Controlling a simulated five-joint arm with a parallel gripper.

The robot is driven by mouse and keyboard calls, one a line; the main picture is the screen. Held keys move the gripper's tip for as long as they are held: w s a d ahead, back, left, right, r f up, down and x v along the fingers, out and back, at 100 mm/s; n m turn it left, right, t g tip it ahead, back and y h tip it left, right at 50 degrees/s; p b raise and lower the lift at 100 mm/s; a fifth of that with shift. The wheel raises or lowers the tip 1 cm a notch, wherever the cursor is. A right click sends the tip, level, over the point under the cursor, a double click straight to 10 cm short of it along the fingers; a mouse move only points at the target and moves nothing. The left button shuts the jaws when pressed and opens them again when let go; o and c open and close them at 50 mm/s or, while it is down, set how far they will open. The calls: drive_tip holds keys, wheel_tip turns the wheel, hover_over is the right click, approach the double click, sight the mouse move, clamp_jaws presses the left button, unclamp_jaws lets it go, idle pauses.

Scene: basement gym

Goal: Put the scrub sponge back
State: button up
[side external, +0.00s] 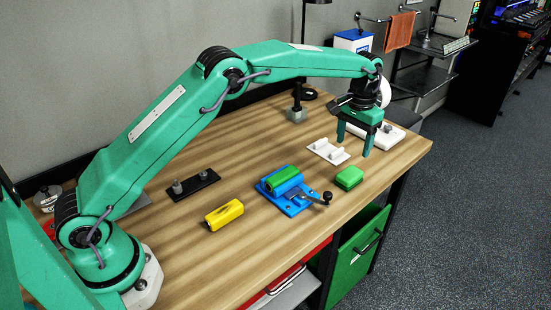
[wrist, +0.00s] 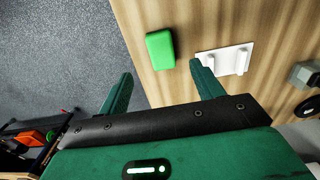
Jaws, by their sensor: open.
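A green rounded block, which looks like the scrub sponge (side external: 349,177), lies on the table near its front edge; it also shows in the wrist view (wrist: 160,50). A white plate with two upright posts, which looks like its holder (side external: 327,151), lies behind it with nothing between the posts; it also shows in the wrist view (wrist: 237,54). My gripper (side external: 354,144) is open and empty, pointing down above the table, behind the sponge and to the right of the holder. In the wrist view its two fingers (wrist: 162,86) stand apart, with the sponge beyond them.
A yellow block (side external: 224,214) and a black plate with pegs (side external: 205,179) lie further left. A lamp (side external: 297,112) and a white base (side external: 397,137) stand behind.

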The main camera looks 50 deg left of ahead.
drive_tip(key=shift+r, duration=0.1)
drive_tip(key=s+a+r+t, duration=0.1)
drive_tip(key=s+a+r, duration=0.2)
drive_tip(key=s+r, duration=0.55)
drive_tip(key=s+a+r+t, duration=0.2)
drive_tip(key=s+a+r, duration=0.2)
drive_tip(key=s+r, duration=0.45)
drive_tip(key=s+a+f+t, duration=0.1)
drive_tip(key=s+f, duration=0.1)
drive_tip(key=s, duration=0.9)
drive_tip(key=s+a+f+t, duration=0.1)
drive_tip(key=s+a+f, duration=0.1)
drive_tip(key=s, duration=0.8)
drive_tip(key=shift+s+a+f+t, duration=0.3)
drive_tip(key=shift+s+f, duration=0.05)
drive_tip(key=shift+f, duration=0.2)
drive_tip(key=shift+c, duration=0.3)
